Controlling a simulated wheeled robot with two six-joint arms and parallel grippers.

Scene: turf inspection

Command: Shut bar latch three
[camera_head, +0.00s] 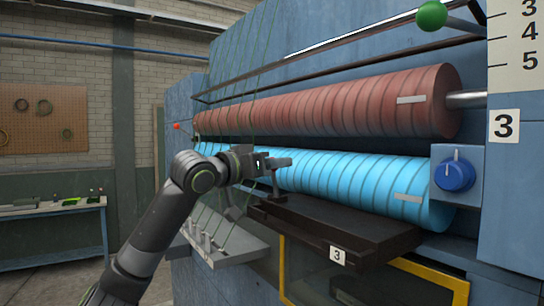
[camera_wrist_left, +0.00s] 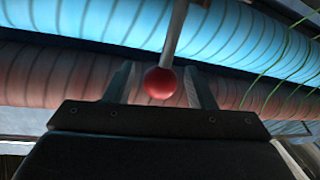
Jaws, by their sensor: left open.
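The plate with the number 3 (camera_head: 504,126) marks the machine at the right. A dark tray or bar (camera_head: 330,225) with a small 3 tag (camera_head: 337,256) juts out below the blue roller. A thin grey post (camera_head: 275,183) rises from its left end to my left gripper (camera_head: 280,162). In the left wrist view a red ball (camera_wrist_left: 160,82) on a grey rod (camera_wrist_left: 175,35) sits between the two open fingers of my left gripper (camera_wrist_left: 162,85). The ball is hidden by the gripper in the head view. I cannot tell whether the fingers touch it. My right gripper is out of view.
A red-brown roller (camera_head: 330,105) lies above the blue roller (camera_head: 340,178). A rod with a green ball (camera_head: 431,15) crosses above. A blue knob (camera_head: 455,175) is at the right. A grey shelf (camera_head: 235,245) is near my arm. A side table (camera_head: 50,208) stands far left.

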